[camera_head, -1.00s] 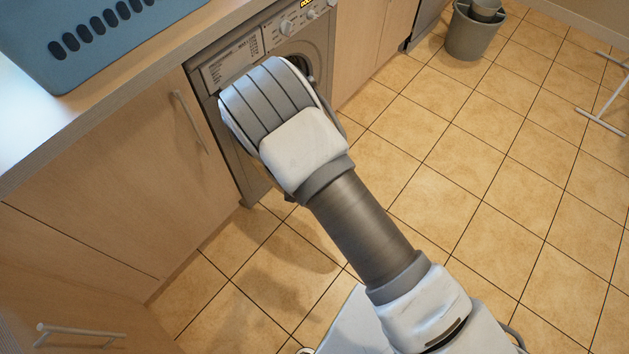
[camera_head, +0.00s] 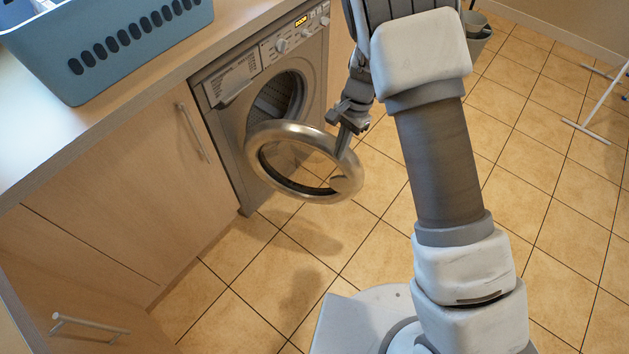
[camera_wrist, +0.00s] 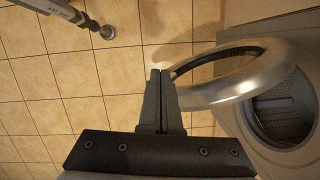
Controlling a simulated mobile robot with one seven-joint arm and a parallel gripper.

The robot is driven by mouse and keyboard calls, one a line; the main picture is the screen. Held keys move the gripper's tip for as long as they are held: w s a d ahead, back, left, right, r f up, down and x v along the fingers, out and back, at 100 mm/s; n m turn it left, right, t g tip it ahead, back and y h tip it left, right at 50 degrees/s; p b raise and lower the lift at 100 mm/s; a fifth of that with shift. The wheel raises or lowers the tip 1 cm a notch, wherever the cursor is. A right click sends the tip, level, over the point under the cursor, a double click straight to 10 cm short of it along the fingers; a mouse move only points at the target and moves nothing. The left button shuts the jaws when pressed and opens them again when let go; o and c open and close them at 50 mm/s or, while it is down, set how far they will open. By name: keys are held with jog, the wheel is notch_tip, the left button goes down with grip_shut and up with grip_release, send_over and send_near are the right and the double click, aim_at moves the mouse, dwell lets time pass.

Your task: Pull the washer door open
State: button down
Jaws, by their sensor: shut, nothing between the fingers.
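The washer (camera_head: 262,75) is a grey front-loader under the counter, its round drum opening (camera_head: 276,104) uncovered. Its door (camera_head: 268,131), a metallic ring with a see-through middle, stands swung well out from the front. My gripper (camera_head: 346,128) is by the door's outer rim, on the far side from the washer. In the wrist view the fingers (camera_wrist: 160,75) are closed together with nothing between them. The door ring (camera_wrist: 240,88) lies just right of the fingertips there; whether they touch it I cannot tell. The drum opening (camera_wrist: 283,112) shows behind the ring.
A blue basket (camera_head: 110,40) stands on the counter (camera_head: 40,130). A grey bucket (camera_head: 474,38) and a white rack leg (camera_head: 590,125) are farther back. The tiled floor (camera_head: 540,210) is mostly clear.

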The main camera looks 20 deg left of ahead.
jog(key=s+a+f+b, duration=0.2)
jog(key=s+f, duration=0.3)
jog(key=f, duration=0.4)
jog(key=shift+s+a+f+b, duration=0.2)
jog(key=shift+a+f+b, duration=0.1)
jog(key=shift+a, duration=0.4)
dwell(1.1)
